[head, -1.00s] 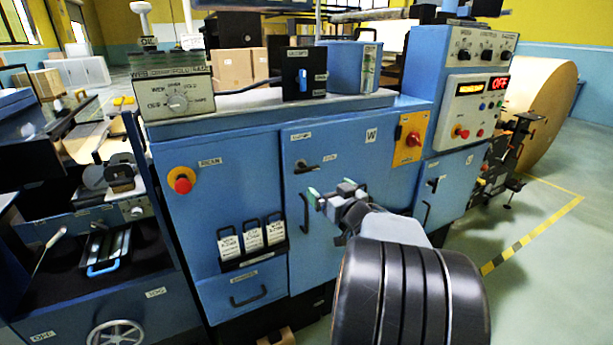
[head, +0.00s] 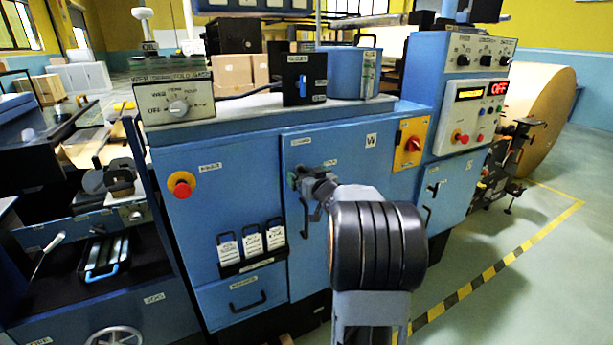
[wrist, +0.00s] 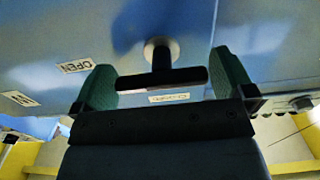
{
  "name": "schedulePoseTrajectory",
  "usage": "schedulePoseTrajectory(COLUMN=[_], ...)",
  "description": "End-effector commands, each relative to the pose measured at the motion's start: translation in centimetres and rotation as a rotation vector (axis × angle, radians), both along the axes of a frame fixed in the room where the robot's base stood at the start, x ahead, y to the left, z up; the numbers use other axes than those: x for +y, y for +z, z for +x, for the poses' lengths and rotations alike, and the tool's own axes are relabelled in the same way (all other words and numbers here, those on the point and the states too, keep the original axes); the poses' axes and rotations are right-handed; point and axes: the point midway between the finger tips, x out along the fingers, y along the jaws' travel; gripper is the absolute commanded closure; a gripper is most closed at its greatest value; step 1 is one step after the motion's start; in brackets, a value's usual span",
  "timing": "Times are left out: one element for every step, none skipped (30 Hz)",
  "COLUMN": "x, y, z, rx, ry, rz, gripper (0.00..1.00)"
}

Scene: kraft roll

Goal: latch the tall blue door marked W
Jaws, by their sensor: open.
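The tall blue door (head: 352,158) marked W stands in the middle of the machine front in the head view; its panel looks flush with the cabinet. My gripper (head: 300,178) is at the door's upper left, over the latch, which it hides there. An OPEN label (wrist: 76,66) sits beside the latch on the left.
A dark vertical pull handle (head: 305,216) is on the door just below my gripper. A red emergency button (head: 181,184) is at left, and a yellow panel with a red knob (head: 411,144) is at right. Free floor (head: 500,300) lies to the right.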

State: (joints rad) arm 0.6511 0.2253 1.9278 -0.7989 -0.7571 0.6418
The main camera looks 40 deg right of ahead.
Motion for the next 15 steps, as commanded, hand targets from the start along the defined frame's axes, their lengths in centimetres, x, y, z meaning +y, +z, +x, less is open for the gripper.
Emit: schedulePoseTrajectory(x=[0.0,-0.01,-0.01,-0.01,-0.01,-0.01,-0.02,-0.02,-0.02,-0.02,-0.02,-0.02,-0.02,-0.02,-0.02], y=[0.01,0.01,0.02,0.02,0.02,0.01,0.01,0.01,0.01,0.01,0.01,0.01,0.01,0.01,0.01], z=[0.07,0.09,0.09,0.09,0.09,0.08,0.07,0.07,0.07,0.06,0.06,0.06,0.06,0.05,0.05], rx=[0.0,0.0,0.0,0.0,0.0,0.0,0.0,0.0,0.0,0.0,0.0,0.0,0.0,0.0,0.0], ry=[0.0,0.0,0.0,0.0,0.0,0.0,0.0,0.0,0.0,0.0,0.0,0.0,0.0,0.0,0.0], rz=[0.0,0.0,0.0,0.0,0.0,0.0,0.0,0.0,0.0,0.0,0.0,0.0,0.0,0.0,0.0], gripper=[0.0,0.0,0.0,0.0,0.0,0.0,0.0,0.0,0.04,0.07,0.1,0.13,0.16,0.19,0.23])
